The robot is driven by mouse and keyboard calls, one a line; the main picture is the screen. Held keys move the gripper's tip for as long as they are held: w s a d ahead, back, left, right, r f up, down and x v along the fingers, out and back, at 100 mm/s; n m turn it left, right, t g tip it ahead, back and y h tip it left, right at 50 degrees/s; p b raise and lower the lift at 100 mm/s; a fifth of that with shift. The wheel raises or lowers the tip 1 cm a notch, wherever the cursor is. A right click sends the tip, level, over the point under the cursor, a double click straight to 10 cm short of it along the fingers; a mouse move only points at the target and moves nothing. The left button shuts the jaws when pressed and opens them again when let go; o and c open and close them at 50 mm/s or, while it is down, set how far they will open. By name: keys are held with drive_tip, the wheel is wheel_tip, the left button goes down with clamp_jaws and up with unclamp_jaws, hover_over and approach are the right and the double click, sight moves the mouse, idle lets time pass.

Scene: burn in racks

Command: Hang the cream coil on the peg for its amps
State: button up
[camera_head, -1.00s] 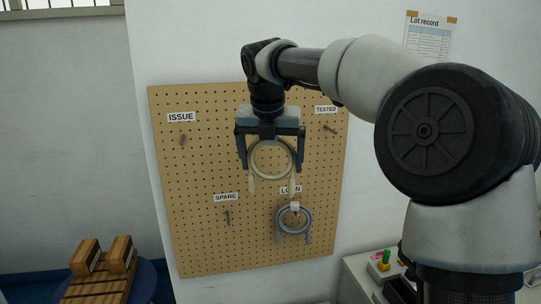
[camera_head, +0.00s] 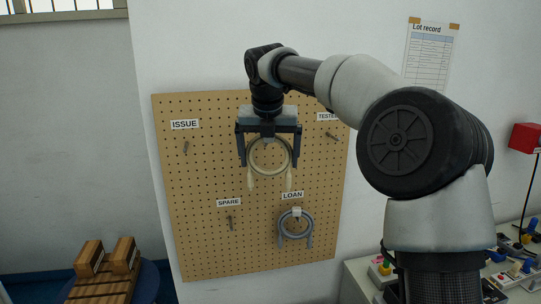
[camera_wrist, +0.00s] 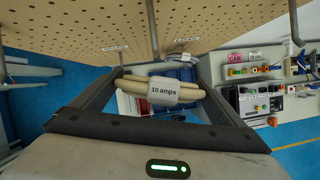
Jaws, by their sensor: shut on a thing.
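My gripper (camera_head: 269,163) is shut on the cream coil (camera_head: 250,157), which hangs as a ring with two loose ends pointing down, in front of the pegboard (camera_head: 200,190). In the wrist view the cream coil (camera_wrist: 133,86) carries a white tag (camera_wrist: 163,90) reading "10 amps". The ISSUE peg (camera_head: 185,148), the TESTED peg (camera_head: 331,136) and the SPARE peg (camera_head: 229,222) are bare. A grey coil (camera_head: 281,228) hangs at the LOAN label (camera_head: 292,195). I cannot tell the gap between the cream coil and the board.
A Lot record sheet (camera_head: 428,55) is on the wall at the upper right; its rows are too small to read. A bench (camera_head: 355,275) with coloured parts stands at the lower right. Wooden blocks (camera_head: 105,270) stand at the lower left.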

sight(264, 144)
drive_tip(key=shift+w+a+p, duration=0.2)
drive_tip(key=shift+w+p, duration=0.45)
drive_tip(key=shift+w, duration=0.25)
drive_tip(key=shift+w+a+p, duration=0.2)
drive_tip(key=shift+w+p, duration=0.45)
drive_tip(key=shift+w, duration=0.3)
drive_tip(key=shift+w+a+p, duration=0.2)
drive_tip(key=shift+w+p, duration=0.45)
drive_tip(key=shift+w, duration=0.25)
drive_tip(key=shift+w+a+f, duration=0.15)
drive_tip(key=shift+w+f, duration=0.6)
drive_tip(key=shift+f, duration=0.25)
drive_tip(key=o, duration=0.9)
drive_tip(key=shift+o, duration=0.2)
